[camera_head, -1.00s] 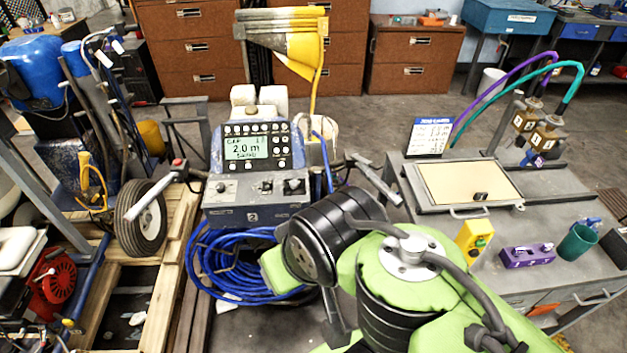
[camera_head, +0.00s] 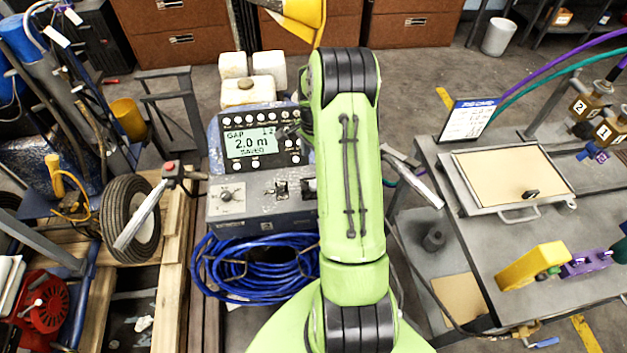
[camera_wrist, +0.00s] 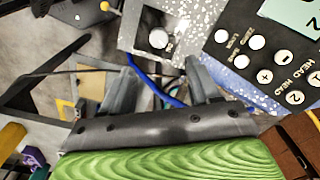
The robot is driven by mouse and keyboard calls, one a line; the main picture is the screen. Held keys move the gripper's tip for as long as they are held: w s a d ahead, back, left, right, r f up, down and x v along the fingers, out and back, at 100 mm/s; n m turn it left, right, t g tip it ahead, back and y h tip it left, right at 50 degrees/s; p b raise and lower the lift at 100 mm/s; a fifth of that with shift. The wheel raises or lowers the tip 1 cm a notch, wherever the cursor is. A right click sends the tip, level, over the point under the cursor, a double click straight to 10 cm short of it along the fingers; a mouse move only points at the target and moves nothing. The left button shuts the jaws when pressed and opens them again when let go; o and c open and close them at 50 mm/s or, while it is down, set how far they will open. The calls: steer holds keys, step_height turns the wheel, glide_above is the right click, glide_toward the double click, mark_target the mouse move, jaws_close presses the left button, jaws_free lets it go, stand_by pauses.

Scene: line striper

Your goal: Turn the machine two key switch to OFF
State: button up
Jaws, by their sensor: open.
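The striper marked 2 in the earlier view has a blue-grey console with a lit display (camera_head: 250,143) reading GAP 2.0 m. Its lower panel (camera_head: 245,207) carries a round dial (camera_head: 226,195) and a switch (camera_head: 281,188); my arm covers the panel's right end. In the wrist view, a round silvery control (camera_wrist: 159,39) sits on the speckled panel, with small unclear lettering beside it. It may be the key switch; its setting is unreadable. My gripper (camera_wrist: 162,72) is open and empty, its fingers below that control in the picture, apparently apart from it. My arm mostly hides it in the head view.
A coiled blue hose (camera_head: 250,268) hangs below the console. A handlebar lever (camera_head: 415,175) sticks out at its right. A wheel (camera_head: 130,220) and wooden pallet are left.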

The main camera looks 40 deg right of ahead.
mark_target(314, 183)
step_height(314, 183, down, 12)
steer(key=shift+s+r+b, duration=0.1)
steer(key=shift+r+b, duration=0.05)
steer(key=shift+b, duration=0.25)
steer(key=shift+c, duration=0.2)
steer(key=c, duration=1)
steer(key=shift+n, duration=0.3)
steer(key=n+b, duration=0.3)
steer(key=n, duration=0.2)
steer(key=n+b, duration=0.2)
steer(key=n, duration=0.4)
steer(key=shift+r+n, duration=0.1)
steer(key=shift+n, duration=0.3)
